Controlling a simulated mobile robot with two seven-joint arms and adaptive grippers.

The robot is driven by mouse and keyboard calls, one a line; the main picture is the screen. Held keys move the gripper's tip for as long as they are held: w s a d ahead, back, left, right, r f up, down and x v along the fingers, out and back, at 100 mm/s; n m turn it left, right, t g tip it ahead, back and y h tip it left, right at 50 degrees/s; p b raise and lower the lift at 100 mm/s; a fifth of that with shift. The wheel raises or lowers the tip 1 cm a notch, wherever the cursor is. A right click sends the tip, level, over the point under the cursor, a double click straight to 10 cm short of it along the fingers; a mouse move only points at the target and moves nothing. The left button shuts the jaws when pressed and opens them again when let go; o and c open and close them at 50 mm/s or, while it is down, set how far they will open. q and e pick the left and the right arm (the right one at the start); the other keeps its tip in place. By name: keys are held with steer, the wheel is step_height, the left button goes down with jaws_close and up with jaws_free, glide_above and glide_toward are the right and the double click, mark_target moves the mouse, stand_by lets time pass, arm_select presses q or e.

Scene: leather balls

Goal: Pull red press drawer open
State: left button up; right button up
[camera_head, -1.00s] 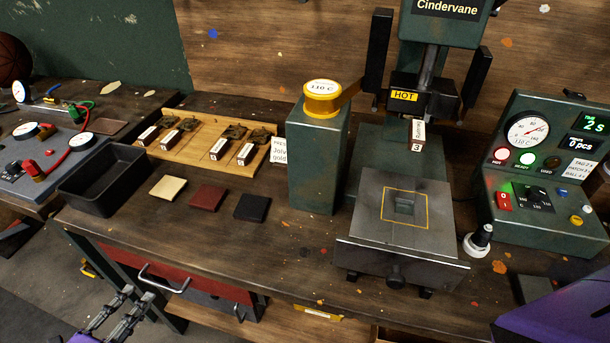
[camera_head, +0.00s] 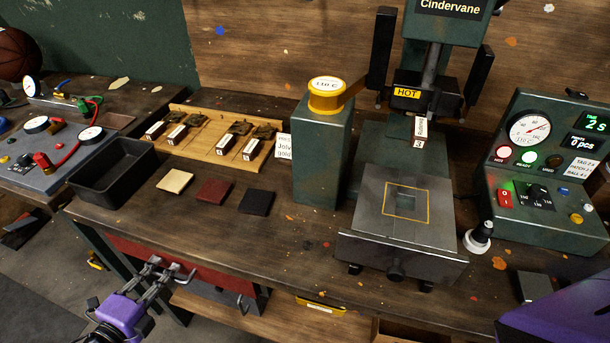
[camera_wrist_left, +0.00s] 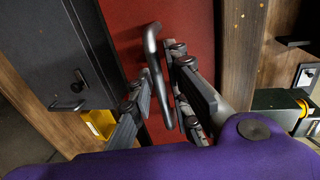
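The red drawer (camera_head: 208,272) is under the front left edge of the workbench, and its front looks flush with the bench. Its bent metal handle (camera_head: 186,277) also shows in the left wrist view (camera_wrist_left: 151,50), against the red drawer front (camera_wrist_left: 200,22). My left gripper (camera_head: 165,268) is at the handle. In the left wrist view its fingers (camera_wrist_left: 158,72) are apart, one on each side of the handle bar. I cannot tell whether either finger touches it. Part of the handle is hidden by the fingers in the head view.
A dark bin (camera_head: 112,178) and several leather patches sit on the bench above the drawer. The press (camera_head: 395,245) stands to the right. A yellow-fronted bin (camera_head: 320,307) is below the bench edge.

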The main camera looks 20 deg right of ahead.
arm_select(q)
jaws_close()
arm_select(e)
steer(key=shift+w, duration=0.15)
arm_select(q)
steer(key=f+v, duration=0.3)
steer(key=v, duration=1.2)
steer(key=s+f+v, duration=0.1)
steer(key=f+v, duration=0.2)
steer(key=v, duration=1.2)
steer(key=shift+s+a+f+p, duration=0.2)
steer(key=shift+s+a+p, duration=0.2)
steer(key=shift+a, duration=0.2)
arm_select(e)
steer(key=w, duration=0.1)
steer(key=w+r, duration=0.1)
steer(key=w, duration=0.1)
steer(key=shift+w+a+r+t, duration=0.25)
steer(key=shift+a+t, duration=0.05)
steer(key=shift+t, duration=0.1)
steer(key=shift+s, duration=0.15)
